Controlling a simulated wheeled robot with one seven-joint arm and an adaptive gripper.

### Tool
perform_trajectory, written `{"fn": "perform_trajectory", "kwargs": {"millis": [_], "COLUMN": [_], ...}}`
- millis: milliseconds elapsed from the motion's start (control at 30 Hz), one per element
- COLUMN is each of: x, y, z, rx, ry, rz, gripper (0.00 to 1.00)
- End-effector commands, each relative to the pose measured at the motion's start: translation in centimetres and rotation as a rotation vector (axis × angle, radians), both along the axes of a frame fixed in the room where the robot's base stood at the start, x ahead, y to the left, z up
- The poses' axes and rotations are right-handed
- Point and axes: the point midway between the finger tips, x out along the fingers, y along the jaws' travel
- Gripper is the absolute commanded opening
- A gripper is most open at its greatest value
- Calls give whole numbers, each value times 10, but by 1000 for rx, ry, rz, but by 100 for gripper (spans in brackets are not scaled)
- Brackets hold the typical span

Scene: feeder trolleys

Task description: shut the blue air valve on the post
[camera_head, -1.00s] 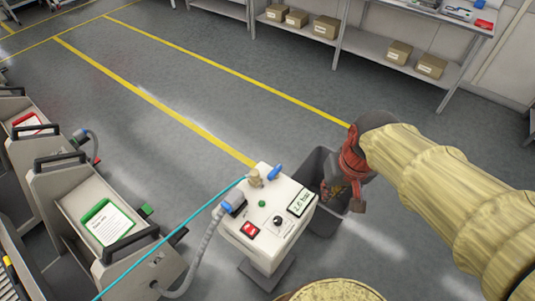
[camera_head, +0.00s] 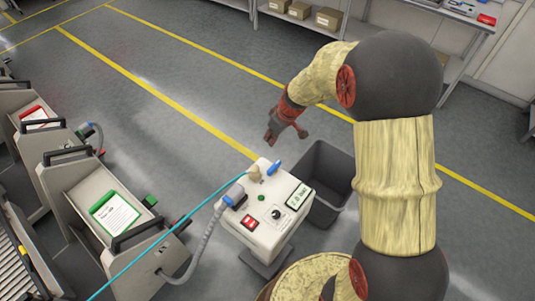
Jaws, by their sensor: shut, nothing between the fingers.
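The blue air valve handle (camera_head: 273,167) sits at the back top corner of the white control box on the post (camera_head: 262,238). It slants up to the right beside a brass-coloured fitting (camera_head: 255,173). A light blue hose (camera_head: 185,219) runs from the fitting to the lower left. My red gripper (camera_head: 284,131) is shut and empty. In the picture it is just above the valve handle, with a gap between them; its exact height is hard to judge.
A dark open bin (camera_head: 333,171) stands right of the box. A grey corrugated hose (camera_head: 200,245) and trolleys (camera_head: 75,192) are at the left. Shelving with cartons (camera_head: 329,18) stands at the back. The floor behind the post is clear.

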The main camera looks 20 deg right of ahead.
Motion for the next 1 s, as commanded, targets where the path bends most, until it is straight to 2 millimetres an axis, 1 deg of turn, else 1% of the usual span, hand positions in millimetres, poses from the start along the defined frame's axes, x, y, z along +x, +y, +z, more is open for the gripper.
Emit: {"fn": "perform_trajectory", "kwargs": {"millis": [167, 467, 567, 667, 1000], "x": [1, 1, 1, 4, 20], "y": [-1, -1, 0, 2, 14], "z": [0, 0, -4, -13, -72], "rx": [-19, -19, -19, -19, -19], "ry": [-16, -15, -15, -14, -14], "rz": [55, 58, 58, 58, 58], "gripper": [0, 0, 0, 0, 0]}}
